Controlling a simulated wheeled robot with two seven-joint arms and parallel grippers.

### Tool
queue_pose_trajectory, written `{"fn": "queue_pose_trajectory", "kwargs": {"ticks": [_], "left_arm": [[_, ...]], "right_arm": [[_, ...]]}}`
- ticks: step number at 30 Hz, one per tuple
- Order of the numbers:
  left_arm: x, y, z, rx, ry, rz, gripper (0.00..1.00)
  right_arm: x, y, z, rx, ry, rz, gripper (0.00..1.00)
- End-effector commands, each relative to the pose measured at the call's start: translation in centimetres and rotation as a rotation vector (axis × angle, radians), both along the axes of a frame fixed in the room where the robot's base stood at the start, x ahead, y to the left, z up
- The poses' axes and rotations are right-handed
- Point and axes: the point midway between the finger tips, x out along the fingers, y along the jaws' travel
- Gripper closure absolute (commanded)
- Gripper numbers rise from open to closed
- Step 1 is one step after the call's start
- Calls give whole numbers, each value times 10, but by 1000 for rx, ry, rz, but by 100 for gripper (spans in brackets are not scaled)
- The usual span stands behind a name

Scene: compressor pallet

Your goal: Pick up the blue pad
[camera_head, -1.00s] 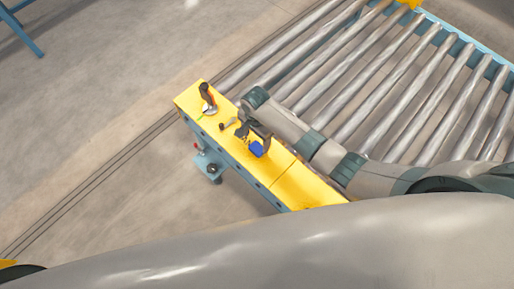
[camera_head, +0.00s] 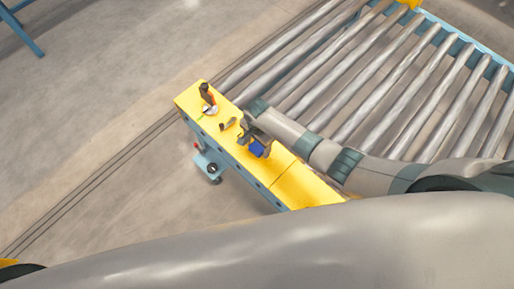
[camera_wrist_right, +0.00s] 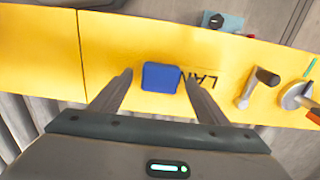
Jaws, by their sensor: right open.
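The blue pad (camera_head: 257,149) lies on the yellow top of a narrow ledge beside the roller conveyor. In the right wrist view the blue pad (camera_wrist_right: 160,77) is a rounded square lying flat between the two fingers, just ahead of their tips. My right gripper (camera_head: 254,146) is over the pad in the head view. In the right wrist view the right gripper (camera_wrist_right: 157,80) is open with nothing between its fingers but the pad's near part. I cannot tell its exact height above the pad. My left gripper is not in view.
The yellow ledge (camera_head: 300,190) carries a small grey tool (camera_wrist_right: 258,87) and a round metal piece with an orange-and-black handle (camera_head: 207,95) beyond the pad. Bare floor (camera_head: 90,110) is at the left.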

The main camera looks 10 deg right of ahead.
Motion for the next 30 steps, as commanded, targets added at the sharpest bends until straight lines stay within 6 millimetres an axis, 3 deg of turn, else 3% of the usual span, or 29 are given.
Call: {"fn": "queue_pose_trajectory", "kwargs": {"ticks": [16, 21, 30], "left_arm": [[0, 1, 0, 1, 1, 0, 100], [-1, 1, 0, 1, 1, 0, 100], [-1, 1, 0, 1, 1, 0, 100]], "right_arm": [[0, 0, -3, 1, -1, 1, 31], [0, 0, -3, 0, 0, 1, 72], [0, 0, -3, 0, 0, 1, 75]]}}
